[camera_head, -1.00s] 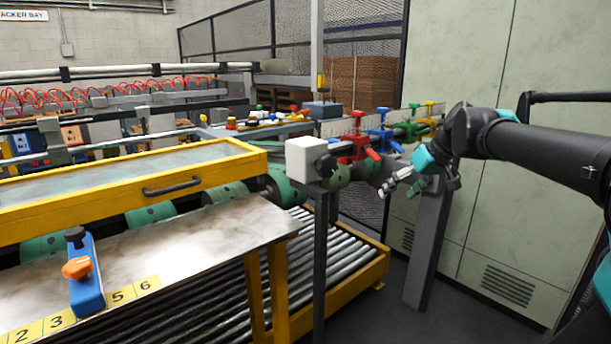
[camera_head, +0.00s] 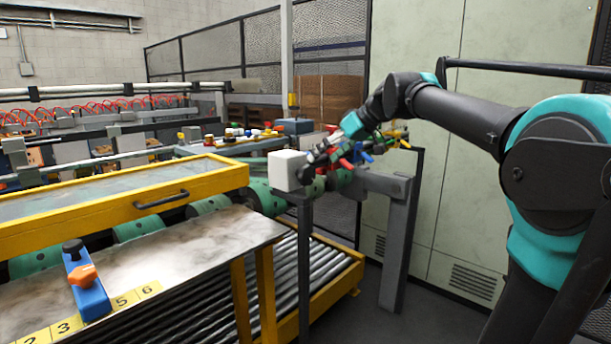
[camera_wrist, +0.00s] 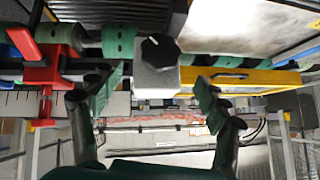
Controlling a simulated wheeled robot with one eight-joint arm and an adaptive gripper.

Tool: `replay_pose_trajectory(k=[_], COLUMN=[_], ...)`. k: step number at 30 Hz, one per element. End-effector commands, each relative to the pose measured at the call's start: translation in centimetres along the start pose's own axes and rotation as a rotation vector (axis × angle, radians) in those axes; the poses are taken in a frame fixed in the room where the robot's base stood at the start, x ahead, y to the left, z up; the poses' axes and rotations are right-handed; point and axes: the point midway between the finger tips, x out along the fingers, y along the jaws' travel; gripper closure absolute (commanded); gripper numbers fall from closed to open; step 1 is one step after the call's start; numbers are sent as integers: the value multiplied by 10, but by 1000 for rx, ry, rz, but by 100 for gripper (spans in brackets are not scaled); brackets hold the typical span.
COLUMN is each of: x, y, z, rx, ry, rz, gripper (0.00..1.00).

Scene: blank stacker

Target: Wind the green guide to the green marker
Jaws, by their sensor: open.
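My gripper (camera_head: 318,157) is open and empty beside the end of the guide rail. In the wrist view, its two green-padded fingers (camera_wrist: 155,88) are spread on either side of a pale block (camera_wrist: 155,80) with a black knob (camera_wrist: 158,52), apart from it. The block (camera_head: 287,170) also shows in the head view. A red guide (camera_wrist: 45,72) is left of the fingers in the wrist view. My arm covers most of the coloured guides in the head view, and I cannot clearly make out the green guide or the green marker.
A yellow-framed panel (camera_head: 150,205) and a metal table (camera_head: 190,245) are at left, with a blue block (camera_head: 92,298) bearing an orange knob. A roller conveyor (camera_head: 305,278) runs below. A grey post (camera_head: 395,240) and a pale cabinet (camera_head: 465,190) stand at right.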

Motion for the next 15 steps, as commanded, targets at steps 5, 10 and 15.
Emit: replay_pose_trajectory(k=[5,10,15], x=[37,67,86], y=[-1,0,0], z=[0,0,0], rx=[-2,-1,0], ry=[-1,-1,0], rz=[-2,-1,0], gripper=[25,25,25])
